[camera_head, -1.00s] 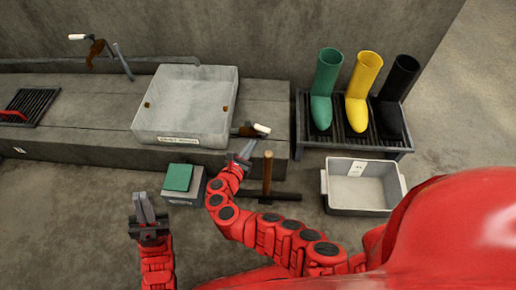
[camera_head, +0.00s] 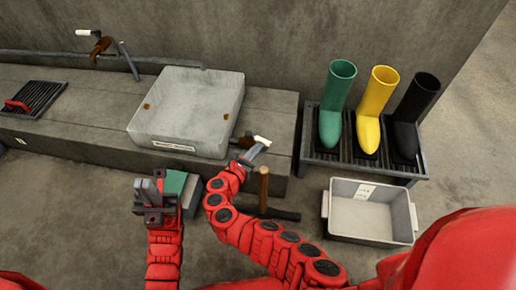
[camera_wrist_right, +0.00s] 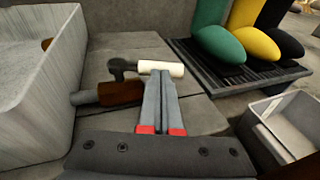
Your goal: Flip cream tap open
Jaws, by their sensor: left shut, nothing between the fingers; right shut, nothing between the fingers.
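The tap with a cream handle (camera_head: 262,140) and brown body sticks out from the right side of the grey basin (camera_head: 175,139). In the right wrist view its cream handle (camera_wrist_right: 161,68) lies crosswise, joined to a dark stem above the brown body (camera_wrist_right: 121,93). My right gripper (camera_head: 256,150) is shut and empty, its fingertips at the cream handle. In the right wrist view the fingertips (camera_wrist_right: 160,76) overlap the handle's near edge; I cannot tell if they touch. My left gripper (camera_head: 149,184) is shut and empty, away from the tap at the lower left.
A second pale-handled tap (camera_head: 101,45) stands by the back wall. A wooden-handled tool (camera_head: 263,184) stands close to my right gripper. A green-topped box (camera_head: 191,191) is beside my left gripper. Boots on a rack (camera_head: 413,169) and a white tub (camera_head: 369,233) are right.

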